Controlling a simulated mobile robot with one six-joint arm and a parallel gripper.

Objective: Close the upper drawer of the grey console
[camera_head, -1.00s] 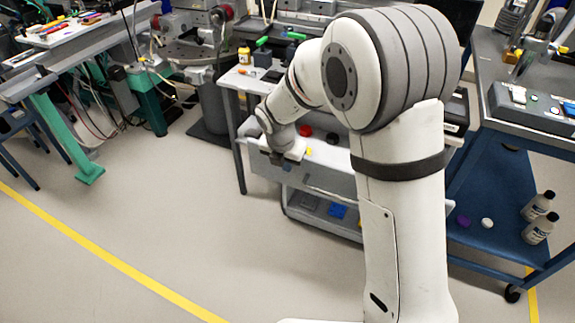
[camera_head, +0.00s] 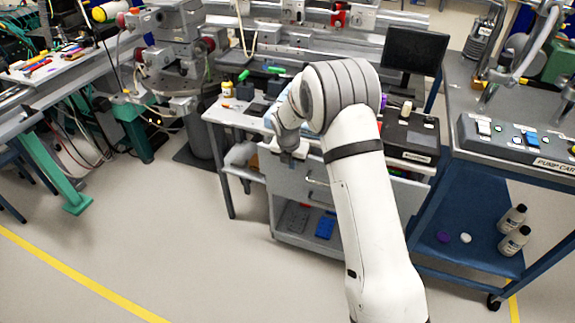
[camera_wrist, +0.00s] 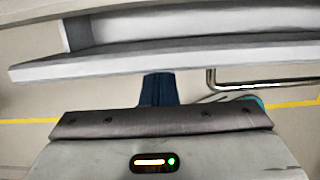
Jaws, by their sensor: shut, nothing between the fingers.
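The grey console (camera_head: 290,238) stands in the middle of the head view, partly behind my arm. Its upper drawer (camera_head: 283,180) has a pale front with a bar handle (camera_head: 316,182); the handle also shows in the wrist view (camera_wrist: 265,86). In the wrist view the drawer's front edge (camera_wrist: 200,58) crosses the picture with a narrow recess behind it. How far the drawer stands out is hard to tell. My gripper (camera_head: 287,160) is shut and empty at the drawer front, left of the handle. Its dark fingers show in the wrist view (camera_wrist: 158,89); contact is unclear.
Blue objects (camera_head: 325,226) lie in the open lower part of the console. A black box (camera_head: 410,138) stands on the console's right. A blue cart (camera_head: 465,205) with bottles stands at right, a bench with a green leg (camera_head: 55,175) at left. The front-left floor is clear.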

